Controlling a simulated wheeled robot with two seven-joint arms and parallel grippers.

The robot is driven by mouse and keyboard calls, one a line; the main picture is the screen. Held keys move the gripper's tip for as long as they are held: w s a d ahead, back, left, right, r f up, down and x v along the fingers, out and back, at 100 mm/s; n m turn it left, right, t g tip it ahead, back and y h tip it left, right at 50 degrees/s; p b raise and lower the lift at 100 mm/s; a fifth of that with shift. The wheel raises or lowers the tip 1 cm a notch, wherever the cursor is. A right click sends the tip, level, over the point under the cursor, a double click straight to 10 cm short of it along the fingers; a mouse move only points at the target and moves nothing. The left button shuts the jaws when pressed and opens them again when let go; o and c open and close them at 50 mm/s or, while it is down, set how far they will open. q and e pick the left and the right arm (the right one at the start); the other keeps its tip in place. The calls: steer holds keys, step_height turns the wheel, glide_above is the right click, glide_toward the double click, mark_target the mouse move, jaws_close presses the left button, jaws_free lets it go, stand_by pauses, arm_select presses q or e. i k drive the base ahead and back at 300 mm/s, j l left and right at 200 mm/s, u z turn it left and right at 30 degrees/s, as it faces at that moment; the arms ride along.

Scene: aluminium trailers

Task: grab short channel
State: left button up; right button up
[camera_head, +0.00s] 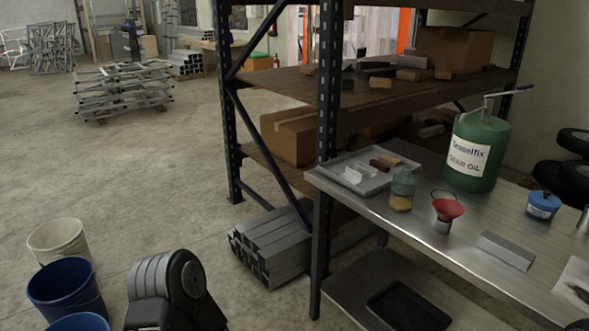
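A short grey metal piece (506,250) lies flat on the front right part of the steel workbench (455,250). It looks like a short channel, but its profile is too small to tell. A grey tray (347,184) at the bench's left end holds small white and brown blocks; I cannot tell whether any is a channel. Neither of my grippers is in view. A grey and black link of my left arm shows at the bottom left, away from the bench.
Near the metal piece stand a red funnel (448,209), a glass jar (402,188), a green oil can (477,152) and a blue-lidded tub (542,206). A shelf rack (329,90) rises behind the bench. Long metal profiles (270,246) lie on the floor. Buckets (66,287) stand left.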

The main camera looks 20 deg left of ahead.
mark_target(366, 171)
steer(key=i+j+z, duration=0.1)
steer(key=z, duration=0.75)
steer(key=i+j+z, duration=0.1)
steer(key=j+z, duration=0.4)
steer(key=j, duration=0.45)
steer(key=j+z, duration=0.5)
steer(key=j, duration=1.2)
steer(key=k+j, duration=0.15)
steer(key=j, duration=0.6)
